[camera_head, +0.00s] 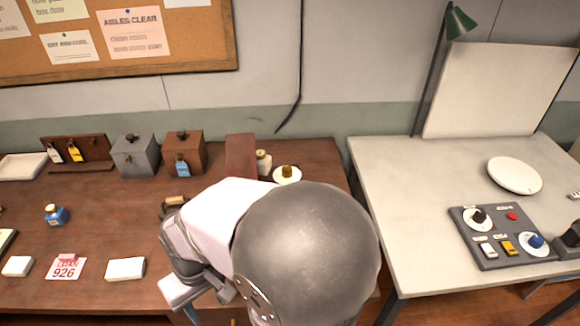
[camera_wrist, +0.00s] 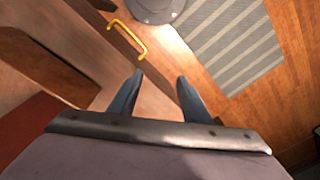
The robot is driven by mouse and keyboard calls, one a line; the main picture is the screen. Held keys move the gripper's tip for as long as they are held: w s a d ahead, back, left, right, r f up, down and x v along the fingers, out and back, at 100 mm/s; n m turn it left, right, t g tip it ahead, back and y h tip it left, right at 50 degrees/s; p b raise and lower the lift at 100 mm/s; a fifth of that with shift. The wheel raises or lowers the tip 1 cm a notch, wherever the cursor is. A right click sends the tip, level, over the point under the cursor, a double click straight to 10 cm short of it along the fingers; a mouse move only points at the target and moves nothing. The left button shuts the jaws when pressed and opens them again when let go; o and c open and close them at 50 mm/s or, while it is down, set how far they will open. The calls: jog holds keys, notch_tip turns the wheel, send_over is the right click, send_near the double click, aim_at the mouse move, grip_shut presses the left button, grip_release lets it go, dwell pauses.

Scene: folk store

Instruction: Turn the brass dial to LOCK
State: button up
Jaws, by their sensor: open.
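The brass dial (camera_head: 287,171) sits on a round white plate at the back right of the brown desk, just behind my arm. Any markings on the plate are too small to read. My gripper (camera_wrist: 158,80) is open and empty in the wrist view, its two blue-grey fingers apart. It points down past the front of the brown desk (camera_head: 100,215), well away from the dial. In the head view my arm hides most of the gripper. The dial does not show in the wrist view.
A yellow handle (camera_wrist: 128,40) and a striped mat (camera_wrist: 225,40) lie below the gripper. Grey (camera_head: 135,155) and brown (camera_head: 183,152) boxes stand left of the dial. A pale table (camera_head: 400,180) at right holds a control panel (camera_head: 500,258) with knobs and a white plate (camera_head: 515,175).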

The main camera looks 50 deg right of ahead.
jog(key=w+d+r+m+t+y+p, duration=0.1)
jog(key=w+d+r+m+t+p, duration=0.2)
jog(key=w+r+m+p, duration=0.65)
jog(key=w+d+r+m+t+y+p, duration=0.1)
jog(key=w+d+r+m+t+y, duration=0.15)
jog(key=w+r, duration=0.8)
jog(key=s+d+r+m+t+h+p, duration=0.2)
jog(key=s+d+r+m+t, duration=0.1)
jog(key=d+r, duration=0.85)
jog(key=s+d+f+m+g+b, duration=0.1)
jog(key=s+d+f+g+b, duration=0.15)
jog(key=s+d, duration=0.65)
jog(key=s+d+f+m+g+b, duration=0.1)
jog(key=s+d+f+b, duration=0.35)
jog(key=s, duration=0.75)
jog(key=m+t+y+b, duration=0.2)
jog(key=m+t+b, duration=0.6)
jog(key=m+b, duration=0.55)
send_near(289, 169)
jog(key=w+a, duration=0.1)
jog(key=w, duration=0.1)
jog(key=shift+m+h, duration=0.35)
jog(key=shift+m, duration=0.1)
jog(key=shift+f+p+x, duration=0.15)
jog(key=shift+p+x, duration=0.35)
jog(key=shift+x, duration=1.2)
jog(key=shift+f+p+x, duration=0.1)
jog(key=shift+p+x, duration=0.4)
jog(key=shift+x, duration=1.15)
